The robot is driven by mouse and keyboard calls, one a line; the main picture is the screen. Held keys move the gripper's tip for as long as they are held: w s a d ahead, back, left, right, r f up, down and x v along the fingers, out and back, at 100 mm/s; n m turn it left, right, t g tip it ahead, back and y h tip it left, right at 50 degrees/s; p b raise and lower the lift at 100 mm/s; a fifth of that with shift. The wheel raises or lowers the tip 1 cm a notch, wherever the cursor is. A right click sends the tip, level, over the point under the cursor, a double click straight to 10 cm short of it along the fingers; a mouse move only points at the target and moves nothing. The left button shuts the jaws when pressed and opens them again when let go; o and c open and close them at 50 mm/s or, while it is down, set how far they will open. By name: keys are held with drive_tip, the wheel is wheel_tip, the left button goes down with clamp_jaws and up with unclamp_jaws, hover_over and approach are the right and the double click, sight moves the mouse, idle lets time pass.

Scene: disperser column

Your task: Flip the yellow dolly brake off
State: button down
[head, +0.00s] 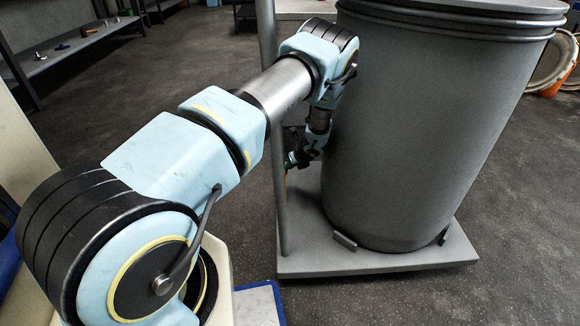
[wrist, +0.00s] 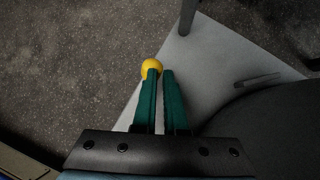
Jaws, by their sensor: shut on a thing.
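The yellow dolly brake shows in the wrist view as a round yellow knob (wrist: 152,67) at the tips of my green fingers, over the corner of the dolly plate. My gripper (wrist: 160,74) points down at it, its fingers close together with a narrow gap between them. It is shut on the brake, though the left fingertip covers part of the knob and the contact is partly hidden. In the head view my gripper (head: 293,160) is low beside the post, above the grey dolly (head: 375,262). The brake is hard to make out there.
A large grey drum (head: 420,120) stands on the dolly, close to the right of my wrist. A grey upright post (head: 280,190) rises at the dolly's left edge. The floor (head: 140,105) to the left is open. A shelf (head: 75,50) stands at the far left.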

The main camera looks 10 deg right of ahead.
drive_tip(key=shift+w+a+r, duration=0.1)
drive_tip(key=shift+w+a, duration=0.2)
drive_tip(key=shift+a, duration=0.05)
wheel_tip(320, 180, up, 10)
drive_tip(key=p, duration=0.2)
drive_tip(key=shift+s+d, duration=0.3)
